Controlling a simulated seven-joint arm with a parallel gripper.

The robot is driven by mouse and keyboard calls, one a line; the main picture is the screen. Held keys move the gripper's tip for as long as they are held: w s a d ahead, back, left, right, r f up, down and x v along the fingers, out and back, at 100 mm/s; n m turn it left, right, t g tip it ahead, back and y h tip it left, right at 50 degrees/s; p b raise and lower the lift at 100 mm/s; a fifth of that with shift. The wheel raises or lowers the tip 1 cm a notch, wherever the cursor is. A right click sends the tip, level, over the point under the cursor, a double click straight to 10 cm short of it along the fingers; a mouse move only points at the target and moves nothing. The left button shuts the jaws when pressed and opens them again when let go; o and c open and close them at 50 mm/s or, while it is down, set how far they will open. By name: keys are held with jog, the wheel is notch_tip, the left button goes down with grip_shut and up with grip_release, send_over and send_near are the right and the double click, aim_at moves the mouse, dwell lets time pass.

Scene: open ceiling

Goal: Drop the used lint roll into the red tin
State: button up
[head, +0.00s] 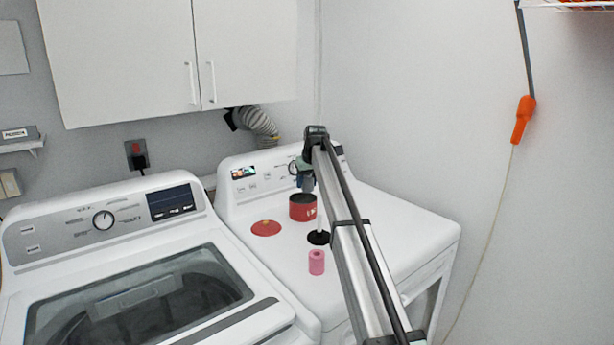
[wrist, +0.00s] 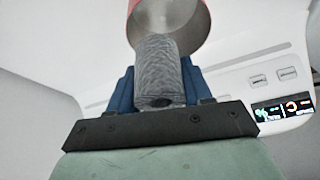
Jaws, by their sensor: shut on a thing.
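The used lint roll (wrist: 157,72) is a grey, fuzzy cylinder in the wrist view. My gripper (wrist: 158,84) is shut on it, with a blue finger on each side. In the head view my gripper (head: 305,180) is above the red tin (head: 302,210), which stands open on the dryer top. In the wrist view the tin (wrist: 205,28) shows its metallic inside, and the roll's far end overlaps its rim in the picture. I cannot tell whether the roll touches the tin. The roll is not clearly visible in the head view.
A red round lid (head: 266,228) lies left of the tin. A black base (head: 318,238) with a white upright post stands in front of the tin, and a pink roll (head: 316,262) stands nearer. The washer (head: 150,270) is on the left. The dryer's right top is clear.

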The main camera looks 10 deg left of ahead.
jog(key=shift+f, duration=0.15)
jog(key=o, duration=1.1)
jog(key=v, duration=1.3)
jog(key=shift+s+r, duration=0.2)
jog(key=shift+r, duration=0.15)
jog(key=shift+d, duration=0.2)
